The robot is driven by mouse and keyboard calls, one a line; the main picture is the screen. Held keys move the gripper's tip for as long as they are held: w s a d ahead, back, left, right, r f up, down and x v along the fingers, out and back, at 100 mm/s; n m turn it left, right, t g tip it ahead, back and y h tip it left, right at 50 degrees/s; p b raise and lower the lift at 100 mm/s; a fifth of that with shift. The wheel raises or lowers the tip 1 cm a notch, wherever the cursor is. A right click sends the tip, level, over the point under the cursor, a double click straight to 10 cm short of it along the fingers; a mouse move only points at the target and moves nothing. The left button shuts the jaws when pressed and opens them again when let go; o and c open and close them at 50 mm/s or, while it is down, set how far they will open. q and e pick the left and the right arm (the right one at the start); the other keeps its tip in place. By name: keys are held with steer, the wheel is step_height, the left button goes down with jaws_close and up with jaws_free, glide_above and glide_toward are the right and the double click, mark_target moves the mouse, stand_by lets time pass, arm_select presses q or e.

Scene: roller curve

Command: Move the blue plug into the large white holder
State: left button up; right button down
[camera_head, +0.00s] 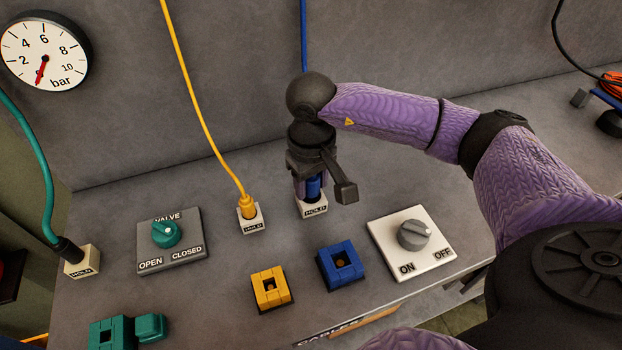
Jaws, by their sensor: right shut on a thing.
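The blue plug (313,187) stands upright at a small white holder (313,208) marked HOLD, with a blue cable (303,40) running up behind my arm. My right gripper (312,178) points down from above and is shut on the blue plug; the wrist hides the plug's top. Whether the plug's lower end is still inside the holder is hard to tell. A blue square socket (341,264) with a hole sits in front of it, to the right. My left gripper is not in view. No clearly larger white holder stands out.
A yellow plug (248,205) stands in its own white holder, left of my gripper. A yellow socket (270,288), a grey valve panel (170,262) and a white ON/OFF switch panel (390,262) stand nearby. A teal cable (40,200) ends in a holder (82,262) at left.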

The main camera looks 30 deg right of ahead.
steer(key=shift+f+b, duration=0.45)
steer(key=shift+f, duration=0.15)
steer(key=shift+r, duration=0.1)
steer(key=shift+c, duration=0.7)
jaws_free()
step_height(320, 180, up, 10)
steer(key=shift+p, duration=1.05)
